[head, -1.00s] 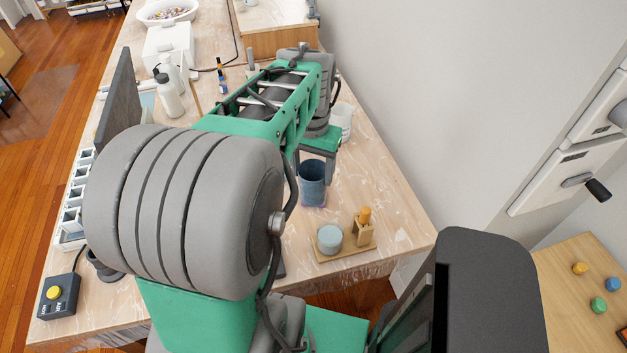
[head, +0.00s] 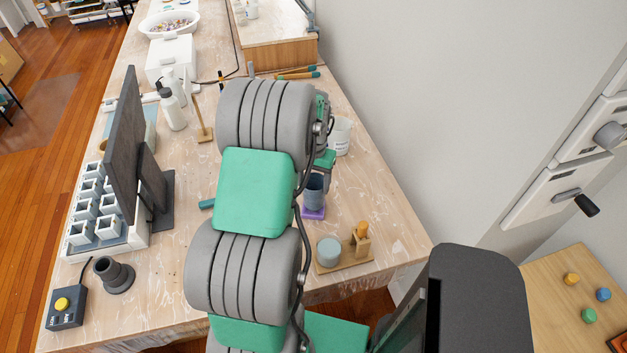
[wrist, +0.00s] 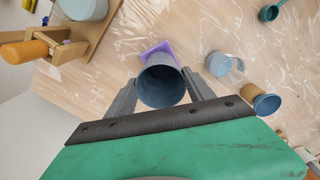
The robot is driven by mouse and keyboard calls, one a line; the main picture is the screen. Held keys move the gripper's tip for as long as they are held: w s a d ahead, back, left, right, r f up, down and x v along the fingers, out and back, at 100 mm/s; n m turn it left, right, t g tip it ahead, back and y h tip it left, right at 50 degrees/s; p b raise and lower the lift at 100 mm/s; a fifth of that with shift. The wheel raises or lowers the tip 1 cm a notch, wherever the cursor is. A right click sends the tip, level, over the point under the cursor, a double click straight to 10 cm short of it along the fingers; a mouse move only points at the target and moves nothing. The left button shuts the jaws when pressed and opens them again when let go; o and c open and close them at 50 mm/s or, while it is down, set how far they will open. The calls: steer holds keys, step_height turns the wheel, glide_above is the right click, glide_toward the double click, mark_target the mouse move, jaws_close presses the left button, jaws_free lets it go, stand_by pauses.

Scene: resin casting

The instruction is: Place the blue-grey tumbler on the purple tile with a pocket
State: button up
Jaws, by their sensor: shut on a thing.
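The blue-grey tumbler (head: 315,191) is upright, directly over or on the purple tile (head: 313,214) in the head view. In the wrist view I look into the open mouth of the tumbler (wrist: 161,88), with the purple tile (wrist: 157,50) showing past its far side. My gripper (wrist: 160,80) is shut on the tumbler, one finger on each side. The tile's pocket is hidden by the tumbler, and I cannot tell whether the tumbler's base touches the tile. In the head view my arm hides most of the gripper.
A wooden stand (head: 346,262) with a light-blue cup (head: 328,251) and an orange-handled tool (head: 362,231) is close in front of the tile. A white tub (head: 341,136) stands behind. A dark panel (head: 125,140) and white moulds (head: 95,205) are at left. The table's right edge is near.

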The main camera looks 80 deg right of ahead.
steer(key=shift+f+b, duration=0.45)
steer(key=shift+f, duration=0.2)
steer(key=o, duration=1.7)
